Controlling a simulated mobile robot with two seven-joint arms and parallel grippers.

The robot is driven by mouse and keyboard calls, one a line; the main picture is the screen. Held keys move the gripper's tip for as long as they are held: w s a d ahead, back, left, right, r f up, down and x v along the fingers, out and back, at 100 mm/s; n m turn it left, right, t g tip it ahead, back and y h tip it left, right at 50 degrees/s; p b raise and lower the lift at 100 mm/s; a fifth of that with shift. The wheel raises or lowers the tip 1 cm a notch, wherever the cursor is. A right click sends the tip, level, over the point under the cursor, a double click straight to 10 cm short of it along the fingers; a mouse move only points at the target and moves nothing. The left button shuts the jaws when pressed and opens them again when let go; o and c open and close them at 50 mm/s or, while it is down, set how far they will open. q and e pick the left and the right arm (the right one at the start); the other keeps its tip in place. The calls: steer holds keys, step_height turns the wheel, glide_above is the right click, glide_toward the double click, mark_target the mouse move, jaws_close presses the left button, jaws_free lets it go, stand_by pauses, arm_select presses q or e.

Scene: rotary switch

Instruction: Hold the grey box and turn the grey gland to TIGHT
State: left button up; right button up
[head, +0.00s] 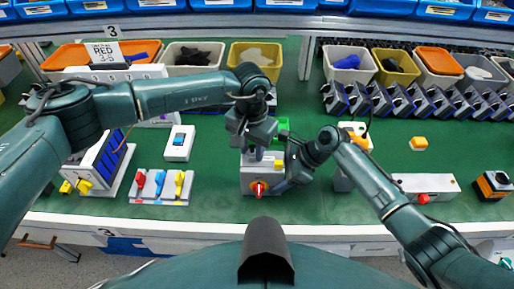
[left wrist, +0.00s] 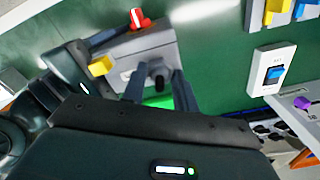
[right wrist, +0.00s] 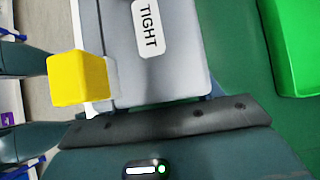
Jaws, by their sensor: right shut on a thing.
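The grey box (head: 250,176) stands near the front of the green bench, with a red rotary switch (head: 257,189) on its front. In the left wrist view a dark grey gland (left wrist: 156,72) sticks out of the box (left wrist: 133,47). My left gripper (left wrist: 157,86) is open, with one finger on each side of the gland and gaps showing. My right gripper (head: 287,174) is shut on the box from its right side. A white TIGHT label (right wrist: 148,27) shows on the box in the right wrist view; the gland is hidden there.
A yellow block (right wrist: 78,79) sits on the box's side. A green object (right wrist: 293,45) lies close behind it. A rocker switch (head: 179,143) and a panel with coloured switches (head: 161,187) stand to the left. A grey unit with a red button (head: 426,188) stands right.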

arm_select(q)
steer(key=o, duration=0.4)
arm_select(e)
steer(key=shift+f, duration=0.1)
arm_select(q)
steer(key=shift+r, duration=2.75)
arm_select(e)
steer(key=o, duration=1.1)
steer(key=shift+d+r, duration=0.1)
steer(key=shift+r, duration=0.1)
steer(key=v, duration=1.1)
steer(key=shift+d+r, duration=0.25)
